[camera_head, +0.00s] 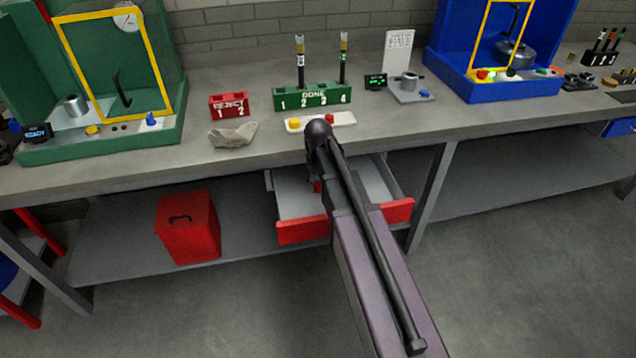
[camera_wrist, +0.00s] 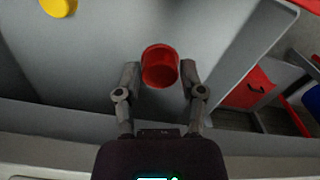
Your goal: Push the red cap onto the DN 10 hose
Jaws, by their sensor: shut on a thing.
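In the wrist view, my gripper (camera_wrist: 160,82) is shut on the red cap (camera_wrist: 160,68), a short cup whose open end faces the camera. The fingers touch its left and right sides. In the head view my arm hides most of the gripper. Several dark hoses (camera_head: 607,42) stand in a black rack at the far right. I cannot tell which hose is DN 10.
An open drawer (camera_head: 302,232) with a red front is under the bench beside my arm. On the bench are a white tray (camera_head: 338,119) with a yellow piece, a red REJECT rack (camera_head: 229,105), a crumpled cloth (camera_head: 233,135), and green (camera_head: 150,139) and blue (camera_head: 505,89) stations.

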